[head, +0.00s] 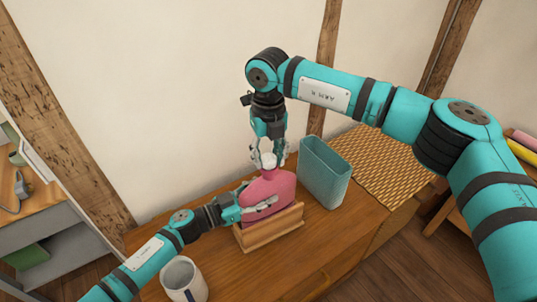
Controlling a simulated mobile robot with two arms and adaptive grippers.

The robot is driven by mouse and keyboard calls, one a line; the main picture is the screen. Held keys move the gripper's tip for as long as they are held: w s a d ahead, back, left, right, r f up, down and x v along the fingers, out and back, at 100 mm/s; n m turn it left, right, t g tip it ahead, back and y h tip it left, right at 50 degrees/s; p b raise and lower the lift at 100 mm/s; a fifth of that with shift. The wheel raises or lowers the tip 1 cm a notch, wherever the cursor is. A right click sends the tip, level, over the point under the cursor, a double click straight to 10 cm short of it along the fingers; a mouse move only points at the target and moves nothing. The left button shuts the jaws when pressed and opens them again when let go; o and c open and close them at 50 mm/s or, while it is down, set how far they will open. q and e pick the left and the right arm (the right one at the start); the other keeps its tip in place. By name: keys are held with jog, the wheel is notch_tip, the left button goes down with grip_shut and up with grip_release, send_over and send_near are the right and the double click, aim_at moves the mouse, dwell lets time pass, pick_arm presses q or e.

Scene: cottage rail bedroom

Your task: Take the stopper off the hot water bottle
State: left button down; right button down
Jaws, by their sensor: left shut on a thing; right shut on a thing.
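The pink hot water bottle (277,184) stands in a wooden holder (272,232) on the wooden cabinet top, its neck pointing up. My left gripper (258,208) reaches in from the left and is shut on the bottle's body, low on its front. My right gripper (266,162) points straight down from above and is shut at the top of the bottle's neck, where the stopper sits.
A teal bin (324,178) stands close to the right of the bottle. A woven mat (383,166) lies at the right. The wall is close behind. Bare wood (318,250) shows right of the holder.

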jog(key=n, duration=0.6)
jog(key=shift+n, duration=0.4)
jog(key=n, duration=1)
jog(key=shift+r, duration=0.1)
jog(key=n, duration=1.5)
jog(key=shift+n, duration=0.3)
jog(key=n, duration=0.7)
jog(key=shift+n, duration=0.4)
